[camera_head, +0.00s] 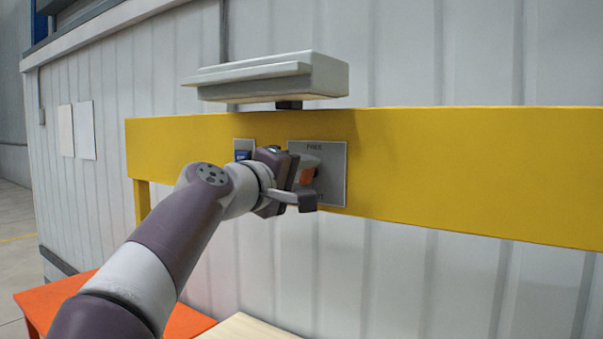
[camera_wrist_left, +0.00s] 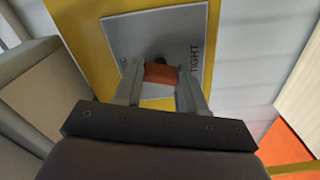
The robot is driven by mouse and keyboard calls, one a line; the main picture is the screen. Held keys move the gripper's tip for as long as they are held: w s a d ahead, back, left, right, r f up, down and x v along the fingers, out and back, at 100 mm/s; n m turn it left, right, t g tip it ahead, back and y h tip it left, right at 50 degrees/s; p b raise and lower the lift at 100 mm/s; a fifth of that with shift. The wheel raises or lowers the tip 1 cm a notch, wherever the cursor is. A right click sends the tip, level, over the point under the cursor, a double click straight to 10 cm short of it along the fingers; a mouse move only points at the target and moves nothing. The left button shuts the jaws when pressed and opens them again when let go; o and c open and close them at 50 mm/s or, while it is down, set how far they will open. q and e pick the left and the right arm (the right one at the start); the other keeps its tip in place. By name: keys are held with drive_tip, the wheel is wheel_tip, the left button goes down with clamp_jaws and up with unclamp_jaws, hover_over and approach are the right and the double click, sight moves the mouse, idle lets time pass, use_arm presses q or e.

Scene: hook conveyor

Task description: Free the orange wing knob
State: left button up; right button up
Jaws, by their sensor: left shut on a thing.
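The orange wing knob (camera_head: 307,176) sits in front of a grey plate (camera_head: 335,190) on the yellow beam. The plate has lettering at its top and bottom; in the left wrist view (camera_wrist_left: 195,60) the word TIGHT can be read. My left gripper (camera_head: 306,182) reaches the knob from the left and is shut on it. In the left wrist view the knob (camera_wrist_left: 160,73) lies between the two fingertips (camera_wrist_left: 160,75), with a dark round part behind it. My right gripper is not in view.
A smaller plate with a blue part (camera_head: 243,154) is just left of the grey plate, partly behind my wrist. A pale grey housing (camera_head: 270,77) overhangs above. An orange table (camera_head: 185,322) and a pale wooden top (camera_head: 248,328) are below.

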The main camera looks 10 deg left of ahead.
use_arm(q)
drive_tip(key=shift+w+f+n, duration=0.1)
drive_tip(key=shift+f+n, duration=0.2)
drive_tip(key=shift+n, duration=0.5)
drive_tip(key=o, duration=1.1)
drive_tip(key=shift+c, duration=0.2)
drive_tip(key=shift+r, duration=0.15)
